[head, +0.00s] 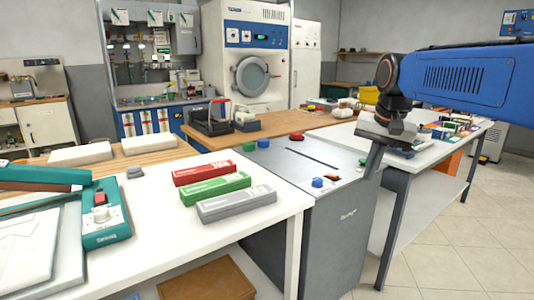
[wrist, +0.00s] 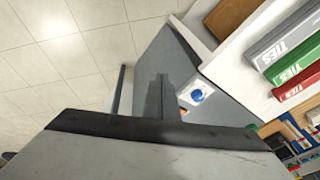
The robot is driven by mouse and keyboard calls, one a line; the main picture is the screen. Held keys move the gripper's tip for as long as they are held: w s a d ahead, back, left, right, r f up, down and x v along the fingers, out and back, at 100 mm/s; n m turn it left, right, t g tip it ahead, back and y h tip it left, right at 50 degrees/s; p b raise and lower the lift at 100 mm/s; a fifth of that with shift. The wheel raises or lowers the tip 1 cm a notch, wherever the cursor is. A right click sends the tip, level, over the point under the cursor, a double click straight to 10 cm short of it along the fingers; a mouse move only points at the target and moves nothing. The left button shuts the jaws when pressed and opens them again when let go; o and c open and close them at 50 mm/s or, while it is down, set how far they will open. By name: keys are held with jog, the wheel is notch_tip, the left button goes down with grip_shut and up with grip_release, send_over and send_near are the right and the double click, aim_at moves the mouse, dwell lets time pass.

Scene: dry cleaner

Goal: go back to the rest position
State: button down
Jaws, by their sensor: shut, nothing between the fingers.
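My gripper (head: 374,162) hangs from my blue arm at the right of the head view, fingers pointing down, near the right side of the grey cabinet (head: 338,225). Its fingers are together and hold nothing. In the wrist view my gripper (wrist: 163,95) shows dark and closed over the cabinet's edge, with the floor beyond. A blue knob (head: 318,182) sits on the cabinet top left of my gripper; it also shows in the wrist view (wrist: 197,96).
Red (head: 208,172), green (head: 215,187) and grey (head: 236,204) boxes lie on the white table at left. A white table (head: 400,158) with small items stands behind my gripper. A washing machine (head: 252,60) stands at the back. Tiled floor (head: 450,235) is clear at right.

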jog(key=s+d+f+n, duration=0.1)
jog(key=s+f+n, duration=0.1)
jog(key=s+f, duration=0.8)
jog(key=s+d+f+n+t, duration=0.1)
jog(key=s+f+n, duration=0.2)
jog(key=s+f, duration=0.7)
jog(key=s, duration=0.5)
jog(key=shift+s+t, duration=0.15)
jog(key=shift+t, duration=0.15)
